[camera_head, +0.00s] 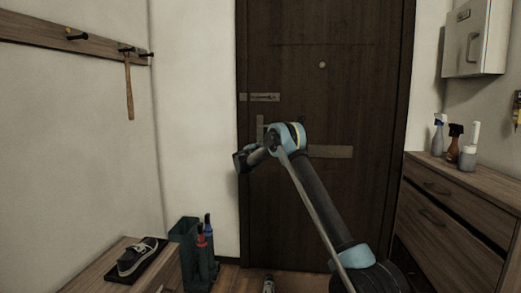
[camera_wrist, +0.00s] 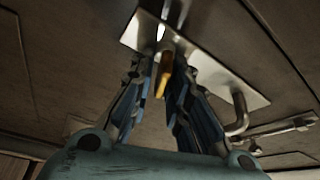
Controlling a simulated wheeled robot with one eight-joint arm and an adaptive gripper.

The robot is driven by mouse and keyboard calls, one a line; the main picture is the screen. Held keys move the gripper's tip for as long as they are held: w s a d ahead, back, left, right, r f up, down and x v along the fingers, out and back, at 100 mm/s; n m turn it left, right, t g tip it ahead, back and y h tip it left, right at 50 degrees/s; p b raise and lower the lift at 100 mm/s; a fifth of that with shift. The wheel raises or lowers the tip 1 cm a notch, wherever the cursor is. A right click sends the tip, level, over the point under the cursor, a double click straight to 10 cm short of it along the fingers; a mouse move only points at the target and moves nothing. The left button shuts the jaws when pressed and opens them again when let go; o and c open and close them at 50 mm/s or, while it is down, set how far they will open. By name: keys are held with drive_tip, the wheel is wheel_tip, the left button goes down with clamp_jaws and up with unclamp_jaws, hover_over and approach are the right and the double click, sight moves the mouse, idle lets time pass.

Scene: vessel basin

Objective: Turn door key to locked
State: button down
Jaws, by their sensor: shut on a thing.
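The dark wooden door (camera_head: 350,75) stands shut in the head view. Its upright metal lock plate (camera_head: 259,127) is near the left edge, just above my gripper (camera_head: 244,160). In the wrist view the plate (camera_wrist: 215,80) runs diagonally, with a bent lever handle (camera_wrist: 239,116) at its lower right. A small orange-yellow key (camera_wrist: 164,80) points out from the plate between the fingers of my gripper (camera_wrist: 163,66), which is shut on it. The key is hidden in the head view. The wrist view does not clearly show how far the key is turned.
A metal latch (camera_head: 265,97) sits above the lock plate. A wooden cabinet (camera_head: 450,220) with spray bottles (camera_head: 455,143) stands right of the door. A low bench (camera_head: 85,280) with a shoe (camera_head: 137,257) and a green umbrella stand (camera_head: 185,235) are at lower left.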

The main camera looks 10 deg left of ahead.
drive_tip(key=shift+d+f+m+g, duration=0.2)
drive_tip(key=shift+m+g, duration=0.2)
drive_tip(key=shift+m, duration=0.7)
drive_tip(key=shift+d+f+m+g, duration=0.15)
drive_tip(key=shift+m+g, duration=0.25)
drive_tip(key=shift+m, duration=0.7)
drive_tip(key=shift+a, duration=0.15)
drive_tip(key=c, duration=1.7)
unclamp_jaws()
drive_tip(key=shift+w+f, duration=0.1)
drive_tip(key=shift+a, duration=0.1)
drive_tip(key=v, duration=1.2)
